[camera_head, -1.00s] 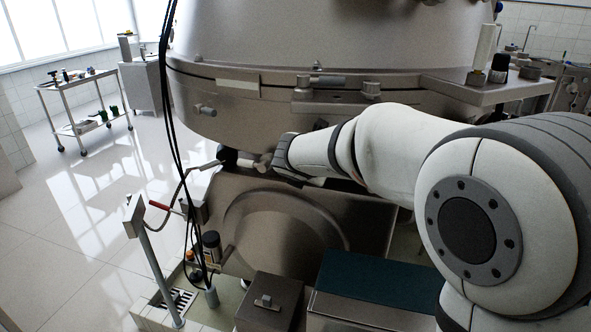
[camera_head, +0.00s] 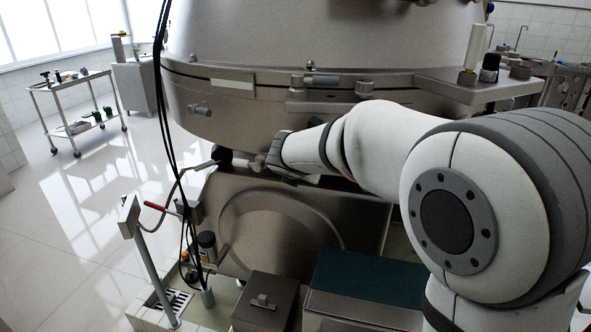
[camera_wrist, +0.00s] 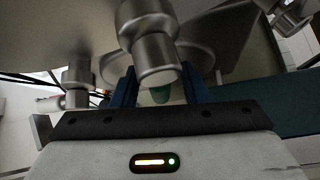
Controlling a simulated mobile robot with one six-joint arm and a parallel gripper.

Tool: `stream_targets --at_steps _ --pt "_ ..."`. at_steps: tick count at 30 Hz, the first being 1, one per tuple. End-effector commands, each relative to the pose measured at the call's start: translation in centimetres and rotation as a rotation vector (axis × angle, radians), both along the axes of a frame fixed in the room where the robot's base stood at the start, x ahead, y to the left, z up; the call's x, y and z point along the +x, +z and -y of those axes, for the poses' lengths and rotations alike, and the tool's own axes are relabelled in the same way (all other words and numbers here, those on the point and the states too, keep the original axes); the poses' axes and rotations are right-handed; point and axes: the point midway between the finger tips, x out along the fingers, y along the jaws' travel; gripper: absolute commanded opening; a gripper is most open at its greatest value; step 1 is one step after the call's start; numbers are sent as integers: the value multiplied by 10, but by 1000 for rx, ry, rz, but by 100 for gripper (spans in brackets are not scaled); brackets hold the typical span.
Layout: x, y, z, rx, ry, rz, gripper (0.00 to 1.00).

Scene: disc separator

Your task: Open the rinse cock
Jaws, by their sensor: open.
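A small red-handled lever (camera_head: 155,206) sits on a curved pipe at the left of the steel separator (camera_head: 290,110); I cannot tell for certain whether it is the rinse cock. My gripper (camera_wrist: 160,75) is open, its two blue fingers apart in the wrist view. A round metal fitting (camera_wrist: 155,55) shows between and beyond them, with a green bit (camera_wrist: 160,94) below it. I cannot tell whether the fingers touch the fitting. In the head view my wrist is under the bowl rim, beside a pale fitting (camera_head: 250,162) and a black knob (camera_head: 222,156); my fingertips are hidden there.
Black cables (camera_head: 163,110) hang in front of the machine on the left. A post with a box (camera_head: 130,212) stands left of the base. A grey lidded box (camera_head: 264,300) and a green-topped block (camera_head: 368,282) stand in front. The floor at left is open, with a trolley (camera_head: 75,100) behind.

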Motion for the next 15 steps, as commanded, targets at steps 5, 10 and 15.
stream_targets --at_steps 5,10,15 --pt "-19 18 -2 2 3 5 40" --pt "-41 36 -4 2 3 5 40" --pt "-54 46 -5 0 2 3 40"
